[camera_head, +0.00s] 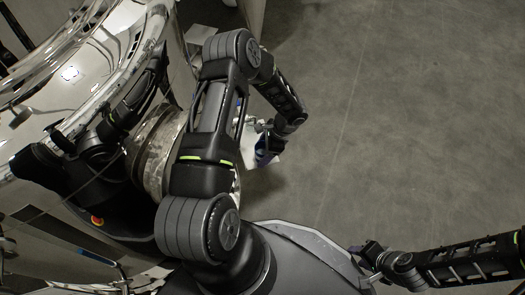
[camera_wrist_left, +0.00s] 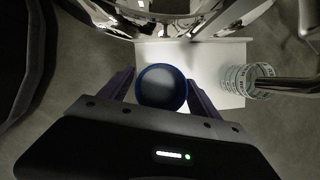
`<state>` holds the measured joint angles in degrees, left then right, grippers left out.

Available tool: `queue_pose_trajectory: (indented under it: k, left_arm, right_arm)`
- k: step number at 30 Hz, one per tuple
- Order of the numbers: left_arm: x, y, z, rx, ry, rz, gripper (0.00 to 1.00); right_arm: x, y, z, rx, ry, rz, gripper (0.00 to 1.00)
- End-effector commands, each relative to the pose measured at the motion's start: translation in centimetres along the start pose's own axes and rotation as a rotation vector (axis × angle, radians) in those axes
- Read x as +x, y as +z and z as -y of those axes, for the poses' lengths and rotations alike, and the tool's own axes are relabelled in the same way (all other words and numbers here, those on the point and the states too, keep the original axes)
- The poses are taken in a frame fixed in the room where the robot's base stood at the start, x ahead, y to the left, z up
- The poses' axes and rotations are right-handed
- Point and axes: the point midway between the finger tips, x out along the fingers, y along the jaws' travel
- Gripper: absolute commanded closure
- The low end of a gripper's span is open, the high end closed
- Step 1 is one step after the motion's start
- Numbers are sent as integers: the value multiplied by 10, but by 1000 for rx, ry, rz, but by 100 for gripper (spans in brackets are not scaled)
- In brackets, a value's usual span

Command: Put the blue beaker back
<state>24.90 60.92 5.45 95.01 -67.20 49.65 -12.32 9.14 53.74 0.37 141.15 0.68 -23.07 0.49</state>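The blue beaker (camera_wrist_left: 162,87) is seen from above in the left wrist view, its round dark blue rim between my left gripper's two fingers. The fingers close in on both sides of it, and my left gripper (camera_wrist_left: 161,80) appears shut on it. A white plate (camera_wrist_left: 228,58) lies behind and below the beaker. My right gripper (camera_head: 366,262) is low at the right, too small and dark to read its fingers.
A clear, marked cylinder (camera_wrist_left: 240,82) with a metal rod (camera_wrist_left: 287,86) stands right of the beaker. Shiny steel tanks (camera_head: 75,75) fill the left of the head view, close to my left arm. The grey floor (camera_head: 400,120) at the right is clear.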

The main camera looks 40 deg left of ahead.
Motion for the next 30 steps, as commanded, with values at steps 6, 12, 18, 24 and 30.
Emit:
queue_pose_trajectory:
  k: [6, 12, 18, 24, 30]
  left_arm:
    - [0, 0, 0, 0, 0, 0, 28]
    - [-13, 2, 1, 0, -2, -1, 28]
    - [-48, 2, 1, 0, -4, -1, 28]
    - [-90, 2, 1, 1, -3, 0, 28]
    - [-117, 2, 0, 0, -1, 0, 28]
  right_arm:
    - [0, 0, 0, 0, 0, 0, 64]
    - [-7, 0, 2, 0, 0, 2, 64]
    - [-21, 1, 7, -1, 0, 8, 64]
    - [-36, 2, 11, -2, 0, 15, 64]
    - [-43, 3, 13, -3, 0, 21, 64]
